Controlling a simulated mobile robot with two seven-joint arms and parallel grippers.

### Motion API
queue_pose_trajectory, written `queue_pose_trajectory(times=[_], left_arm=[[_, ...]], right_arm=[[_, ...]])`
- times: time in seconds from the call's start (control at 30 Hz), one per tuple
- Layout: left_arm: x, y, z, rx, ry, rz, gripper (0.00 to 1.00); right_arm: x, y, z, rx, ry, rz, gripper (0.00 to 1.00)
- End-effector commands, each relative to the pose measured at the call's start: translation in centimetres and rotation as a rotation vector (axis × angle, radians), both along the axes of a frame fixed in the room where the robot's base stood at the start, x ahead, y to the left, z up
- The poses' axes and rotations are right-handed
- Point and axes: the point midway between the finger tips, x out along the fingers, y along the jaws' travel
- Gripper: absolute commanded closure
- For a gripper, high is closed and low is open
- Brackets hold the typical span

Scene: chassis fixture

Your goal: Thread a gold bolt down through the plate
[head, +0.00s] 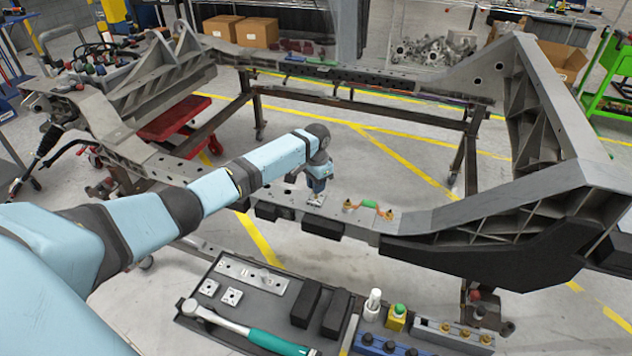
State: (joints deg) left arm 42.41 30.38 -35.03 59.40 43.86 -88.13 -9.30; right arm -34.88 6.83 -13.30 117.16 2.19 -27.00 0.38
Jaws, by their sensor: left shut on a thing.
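My left arm reaches in from the left, and my left gripper (315,197) points down at the near beam of the grey chassis (400,222). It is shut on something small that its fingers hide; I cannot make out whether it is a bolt. A small silver plate (317,203) shows at the fingertips, on or just above the beam; whether the gripper touches it is unclear. Gold bolts (465,333) stand in a grey holder (430,331) at the front right. My right gripper is not in view.
An orange piece with a green middle (369,204) sits on the beam right of my gripper. A dark tray (270,312) in front holds silver plates (231,296), black blocks and a teal-handled tool (275,342). The chassis rises steeply at right.

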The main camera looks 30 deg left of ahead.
Motion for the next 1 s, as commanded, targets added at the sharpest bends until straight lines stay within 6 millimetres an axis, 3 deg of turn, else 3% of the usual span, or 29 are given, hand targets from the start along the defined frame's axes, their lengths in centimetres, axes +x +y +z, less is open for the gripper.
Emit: queue_pose_trajectory(times=[1.0], left_arm=[[0.0,0.0,-1.6,0.000,-0.001,0.001,1.00]], right_arm=[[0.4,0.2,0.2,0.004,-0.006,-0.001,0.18]])
